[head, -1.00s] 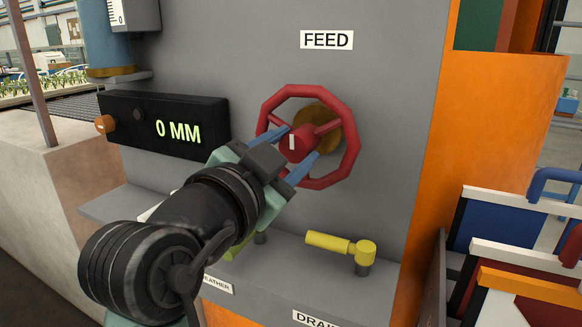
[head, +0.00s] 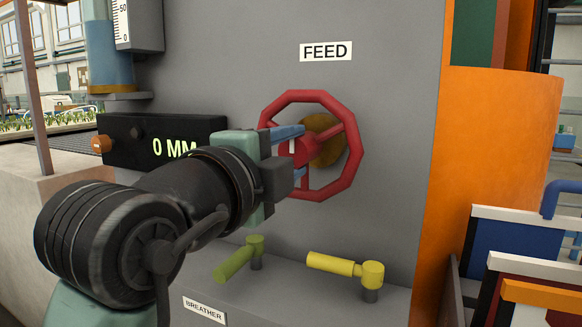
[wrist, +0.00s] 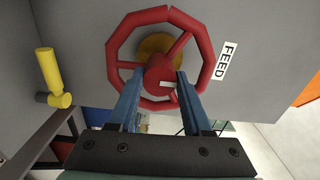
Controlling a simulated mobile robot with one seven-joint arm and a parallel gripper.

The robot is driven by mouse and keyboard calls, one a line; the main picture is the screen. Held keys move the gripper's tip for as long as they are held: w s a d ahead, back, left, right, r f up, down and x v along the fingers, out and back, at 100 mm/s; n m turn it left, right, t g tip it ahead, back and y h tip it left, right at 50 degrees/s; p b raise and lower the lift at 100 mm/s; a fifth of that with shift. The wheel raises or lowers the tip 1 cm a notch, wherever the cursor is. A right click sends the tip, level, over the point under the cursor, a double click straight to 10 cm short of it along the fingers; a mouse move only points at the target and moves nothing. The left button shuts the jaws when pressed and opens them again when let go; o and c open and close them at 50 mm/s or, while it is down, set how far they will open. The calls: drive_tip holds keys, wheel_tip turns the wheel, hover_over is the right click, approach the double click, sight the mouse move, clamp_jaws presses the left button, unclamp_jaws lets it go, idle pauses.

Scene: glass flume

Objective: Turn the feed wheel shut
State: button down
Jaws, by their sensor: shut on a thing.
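The red feed wheel (head: 351,174) is mounted on the grey panel below the FEED sign (head: 326,51). It also shows in the wrist view (wrist: 208,45), with a brass-coloured disc behind it. My gripper (head: 298,150) reaches in from the left, its blue fingers one above the other at the red hub. In the wrist view my gripper (wrist: 157,74) has one finger on each side of the hub and is shut on it. A white mark on the hub shows there; in the head view my gripper hides it.
A black display (head: 122,137) reads 0 MM, partly covered by my gripper. Below the wheel are a green lever (head: 236,262) and a yellow lever (head: 340,264), above a BREATHER label (head: 204,310). Coloured framed panels (head: 520,245) stand at right.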

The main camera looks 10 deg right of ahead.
drive_tip(key=shift+m+b, duration=0.55)
drive_tip(key=shift+m, duration=0.65)
drive_tip(key=shift+c, duration=1.7)
unclamp_jaws()
drive_tip(key=shift+s, duration=0.1)
drive_tip(key=p+v, duration=0.1)
drive_tip(key=v, duration=1.2)
